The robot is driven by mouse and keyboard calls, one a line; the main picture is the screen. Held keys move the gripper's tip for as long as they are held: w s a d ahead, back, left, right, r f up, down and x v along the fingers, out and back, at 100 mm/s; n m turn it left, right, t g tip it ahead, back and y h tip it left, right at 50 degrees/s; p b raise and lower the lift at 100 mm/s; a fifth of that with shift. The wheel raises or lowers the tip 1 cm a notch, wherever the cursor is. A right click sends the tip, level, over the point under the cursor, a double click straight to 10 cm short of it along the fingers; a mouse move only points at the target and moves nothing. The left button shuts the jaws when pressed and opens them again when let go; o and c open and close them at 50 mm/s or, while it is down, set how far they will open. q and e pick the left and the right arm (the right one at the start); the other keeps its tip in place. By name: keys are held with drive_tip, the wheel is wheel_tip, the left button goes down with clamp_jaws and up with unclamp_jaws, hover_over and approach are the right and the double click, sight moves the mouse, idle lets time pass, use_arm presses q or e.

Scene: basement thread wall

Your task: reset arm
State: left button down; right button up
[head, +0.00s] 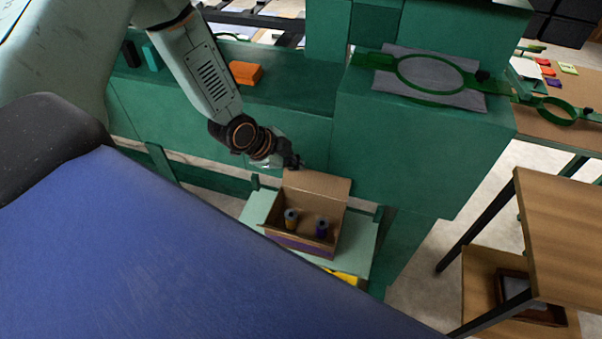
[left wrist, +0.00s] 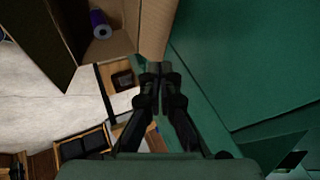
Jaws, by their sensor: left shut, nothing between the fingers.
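My left gripper (head: 292,162) is shut and empty. It hangs just above the back flap of an open cardboard box (head: 317,186), in front of the green wall. In the left wrist view, my left gripper's fingers (left wrist: 158,72) are together, close to the edge of the cardboard (left wrist: 125,38); I cannot tell if they touch it. Two thread spools stand in the box, one with a yellowish body (head: 291,220) and one purple (head: 322,227). The purple spool also shows in the left wrist view (left wrist: 100,26). My right gripper is not in view.
The box stands on a pale green shelf (head: 361,241) low by the green machine (head: 428,140). An orange block (head: 246,73) lies on the green ledge. A green embroidery hoop (head: 431,74) lies on top of the machine. A wooden table (head: 560,225) stands at the right.

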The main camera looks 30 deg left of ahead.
use_arm(q)
drive_tip(key=s+d+f+n+g+y, duration=0.15)
drive_tip(key=s+n, duration=0.35)
drive_tip(key=s, duration=0.5)
drive_tip(key=s+d+f+n+g+y, duration=0.1)
drive_tip(key=s+d+f+n+g, duration=0.3)
drive_tip(key=s, duration=0.6)
drive_tip(key=s+d+f+n+g+y, duration=0.15)
drive_tip(key=s+n, duration=0.35)
drive_tip(key=s, duration=0.6)
wheel_tip(320, 180, down, 13)
drive_tip(key=b, duration=1.3)
drive_tip(key=shift+w+r+h, duration=0.15)
drive_tip(key=shift+w+h, duration=0.25)
drive_tip(key=shift+w, duration=0.05)
